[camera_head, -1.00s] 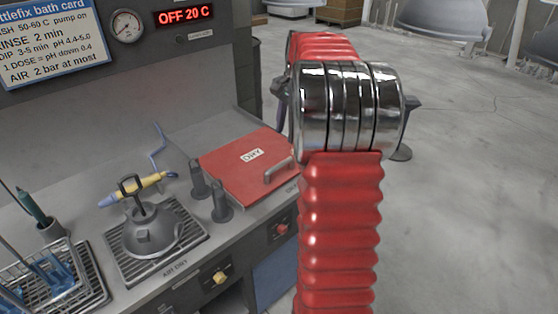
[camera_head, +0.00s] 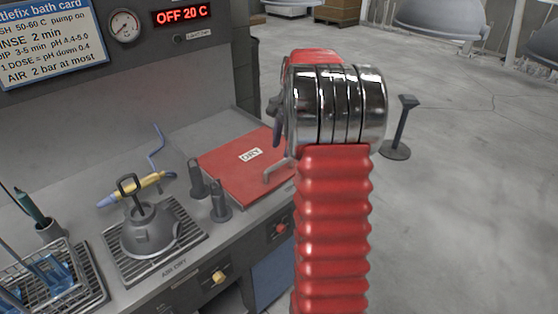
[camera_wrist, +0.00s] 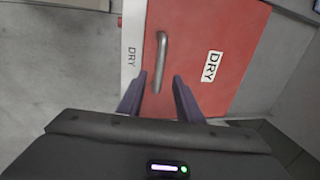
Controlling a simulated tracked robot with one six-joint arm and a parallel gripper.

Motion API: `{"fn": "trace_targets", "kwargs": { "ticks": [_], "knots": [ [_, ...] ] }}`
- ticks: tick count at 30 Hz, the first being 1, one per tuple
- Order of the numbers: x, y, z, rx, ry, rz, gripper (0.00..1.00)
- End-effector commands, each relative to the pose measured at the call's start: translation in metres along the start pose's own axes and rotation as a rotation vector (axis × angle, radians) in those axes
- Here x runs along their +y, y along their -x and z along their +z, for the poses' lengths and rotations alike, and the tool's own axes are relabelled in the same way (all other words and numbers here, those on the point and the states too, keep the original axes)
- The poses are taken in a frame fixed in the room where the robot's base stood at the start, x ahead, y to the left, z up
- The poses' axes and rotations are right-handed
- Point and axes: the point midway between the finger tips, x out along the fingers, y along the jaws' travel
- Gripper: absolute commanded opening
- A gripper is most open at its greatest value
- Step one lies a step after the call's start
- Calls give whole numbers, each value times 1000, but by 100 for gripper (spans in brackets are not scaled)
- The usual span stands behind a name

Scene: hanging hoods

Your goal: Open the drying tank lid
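The drying tank lid (camera_head: 236,172) is a red square panel with a white DRY label, lying closed and flat on the bench. A grey bar handle (camera_head: 277,170) stands on its front right edge. In the wrist view the lid (camera_wrist: 235,50) fills the upper right and its handle (camera_wrist: 161,60) lies upright in the picture. My gripper (camera_wrist: 158,80) is open and empty, its two dark fingers apart at the near end of the handle. The fingers do not visibly grip it. In the head view my arm hides most of the gripper and part of the handle.
Two dark grey posts (camera_head: 220,202) stand just left of the lid. Knobs (camera_head: 281,228) line the bench front. A grey stand (camera_head: 399,130) is on the open floor at right.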

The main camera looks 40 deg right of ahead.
Motion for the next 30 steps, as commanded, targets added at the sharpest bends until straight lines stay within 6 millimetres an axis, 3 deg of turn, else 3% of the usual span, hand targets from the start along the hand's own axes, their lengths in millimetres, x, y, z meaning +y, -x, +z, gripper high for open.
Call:
{"fn": "trace_targets", "kwargs": {
  "ticks": [13,25,30],
  "knots": [
    [0,-63,0,-1,0,1,33],
    [0,-71,0,0,-1,0,33],
    [0,-71,-1,1,-1,0,22]
  ]
}}
